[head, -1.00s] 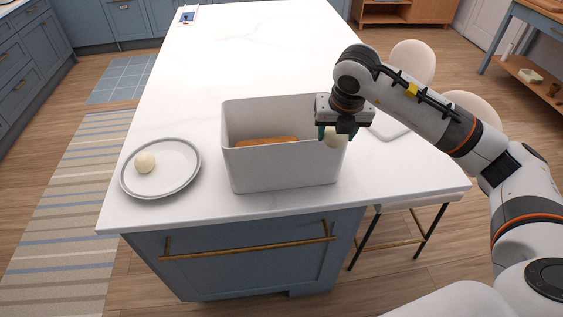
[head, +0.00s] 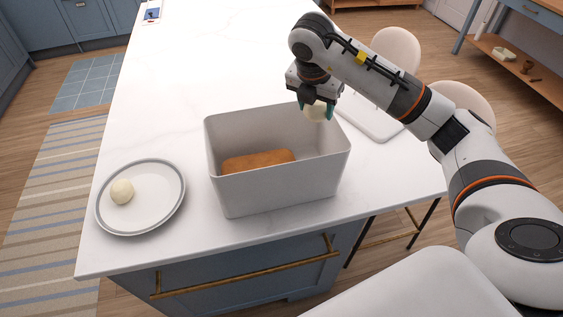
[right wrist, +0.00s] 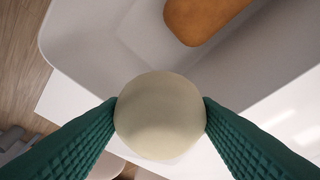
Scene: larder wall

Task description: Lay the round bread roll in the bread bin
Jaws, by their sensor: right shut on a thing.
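My right gripper (head: 316,109) is shut on a pale round roll (head: 315,111). It holds the roll above the right back part of the bread bin's rim. In the right wrist view the roll (right wrist: 160,115) sits between the two green fingertips. The bread bin (head: 275,191) is a white, open-topped box on the counter. A brown loaf (head: 258,160) lies on its floor, towards the left. The right wrist view shows part of the loaf (right wrist: 205,18) beyond the roll. My left gripper is in neither view.
A grey-rimmed plate (head: 150,218) with a second pale round ball (head: 122,191) on it stands left of the bin. A white board (head: 372,122) lies right of the bin. The white counter (head: 215,60) is clear behind the bin. Chairs stand at the right.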

